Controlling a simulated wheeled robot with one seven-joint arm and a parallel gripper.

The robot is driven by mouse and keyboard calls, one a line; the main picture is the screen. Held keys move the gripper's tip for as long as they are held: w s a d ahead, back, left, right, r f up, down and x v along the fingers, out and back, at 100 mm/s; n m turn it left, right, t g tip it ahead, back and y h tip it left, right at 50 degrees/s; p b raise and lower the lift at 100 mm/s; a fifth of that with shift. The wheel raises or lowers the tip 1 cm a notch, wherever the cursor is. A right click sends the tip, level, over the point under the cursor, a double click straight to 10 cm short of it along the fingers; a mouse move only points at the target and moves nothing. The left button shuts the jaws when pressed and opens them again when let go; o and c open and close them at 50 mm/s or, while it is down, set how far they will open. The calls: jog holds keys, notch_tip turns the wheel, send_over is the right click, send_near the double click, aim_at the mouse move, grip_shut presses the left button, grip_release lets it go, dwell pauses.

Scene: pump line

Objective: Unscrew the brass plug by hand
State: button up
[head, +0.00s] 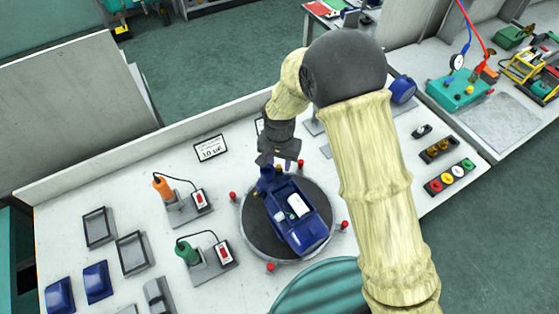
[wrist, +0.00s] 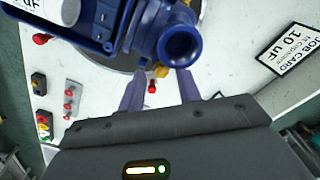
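The blue pump (head: 309,233) sits on a dark round turntable (head: 258,240). In the wrist view the pump (wrist: 142,35) fills the upper middle, with its round open port (wrist: 181,46) facing the camera. The small brass plug (wrist: 160,71) shows at the pump's lower edge, just below the port. My gripper (wrist: 160,80) is open, with its two fingers apart and the plug near the gap between their tips. I cannot tell whether either finger touches it. In the head view my gripper (head: 280,160) is at the pump's far end, and I cannot make out the plug there.
Red knobs (head: 270,267) stand around the turntable. A job card (head: 210,148) reading 10 uF stands behind it to the left. Orange (head: 163,187) and green (head: 187,252) tools sit in holders at left. Empty trays (head: 132,253) and blue covers (head: 97,281) lie further left.

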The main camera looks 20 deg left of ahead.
jog(key=shift+m, duration=1.4)
jog(key=shift+p, duration=0.3)
jog(key=shift+r+m+p, duration=0.15)
jog(key=shift+m+p, duration=0.3)
jog(key=shift+m, duration=1.05)
